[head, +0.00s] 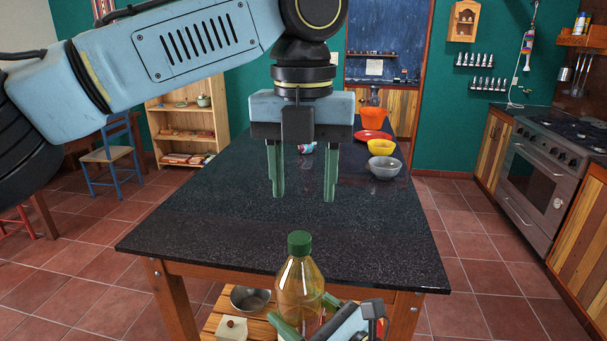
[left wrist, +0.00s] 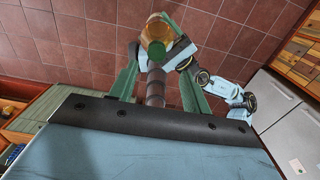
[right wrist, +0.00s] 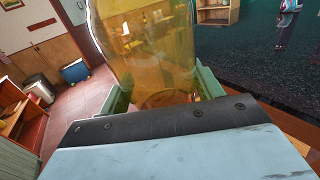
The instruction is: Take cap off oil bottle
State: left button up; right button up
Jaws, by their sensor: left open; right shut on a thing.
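My right gripper (head: 318,318) is shut on the bottle's lower body; the amber bottle fills the upper middle of the right wrist view (right wrist: 150,45). My left gripper (head: 303,197) is open and empty, fingers pointing down, above and beyond the cap. In the left wrist view the green cap (left wrist: 156,50) and bottle show between and beyond the open fingers (left wrist: 157,80).
The dark table (head: 200,235) is mostly bare. Toward its far end are a grey bowl (head: 384,168), a yellow bowl (head: 380,147), a red plate (head: 372,135) and an orange pot (head: 374,117). A metal bowl (head: 251,298) sits on the wooden shelf below.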

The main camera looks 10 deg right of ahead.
aim_at(303, 237)
pick_arm(q)
notch_tip(303, 237, down, 8)
jog(key=shift+r, duration=0.1)
dwell(0.4)
